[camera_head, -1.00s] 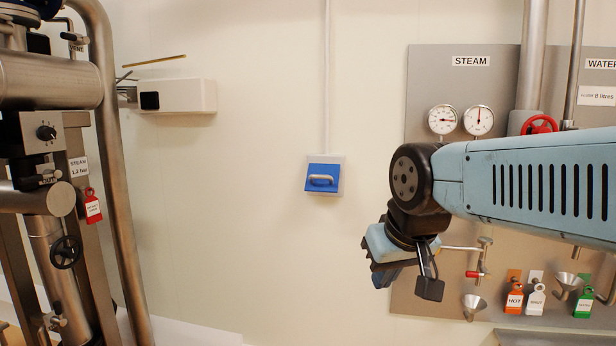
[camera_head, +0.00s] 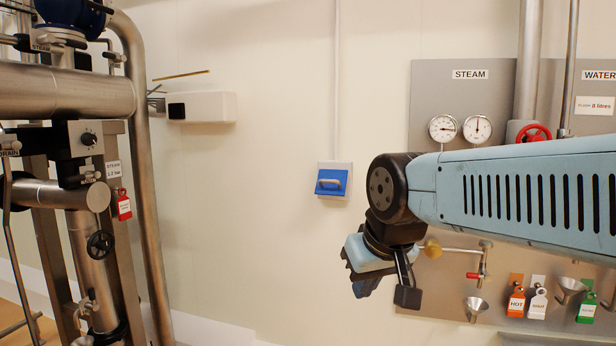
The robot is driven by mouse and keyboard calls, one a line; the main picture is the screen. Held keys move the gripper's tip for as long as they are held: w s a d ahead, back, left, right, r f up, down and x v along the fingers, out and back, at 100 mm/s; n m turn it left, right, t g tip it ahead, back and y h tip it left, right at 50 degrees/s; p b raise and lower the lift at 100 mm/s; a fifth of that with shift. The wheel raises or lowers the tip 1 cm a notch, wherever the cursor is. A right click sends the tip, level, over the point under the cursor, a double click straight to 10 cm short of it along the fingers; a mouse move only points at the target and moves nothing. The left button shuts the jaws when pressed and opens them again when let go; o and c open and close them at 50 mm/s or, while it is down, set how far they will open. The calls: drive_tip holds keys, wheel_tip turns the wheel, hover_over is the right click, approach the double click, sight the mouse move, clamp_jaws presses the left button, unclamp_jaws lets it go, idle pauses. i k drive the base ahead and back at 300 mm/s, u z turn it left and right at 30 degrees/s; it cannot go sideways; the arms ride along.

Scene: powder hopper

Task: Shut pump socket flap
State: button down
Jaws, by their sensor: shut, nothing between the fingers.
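The pump socket (camera_head: 349,166) is a small grey box on the pale wall, left of my arm, with a conduit running up from it. Its blue flap (camera_head: 323,188) has a grey bar handle and covers most of the box's front. The flap's lower edge seems to stand out from the box, but I cannot tell how far it is open. My gripper (camera_head: 366,284) hangs below my wrist, right of and lower than the flap in the picture and apart from it. It is shut and empty; its fingertips are partly hidden by the hand.
Steel pipework (camera_head: 145,190) with valves stands at the left. A white wall box (camera_head: 208,107) with thin rods is behind it. A grey panel (camera_head: 435,95) with gauges, a red valve wheel, hanging tags and funnels lies behind my arm. The wall around the socket is clear.

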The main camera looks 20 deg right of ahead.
sight(330, 182)
drive_tip(key=u, duration=0.1)
drive_tip(key=i, duration=1)
drive_tip(key=z, duration=0.05)
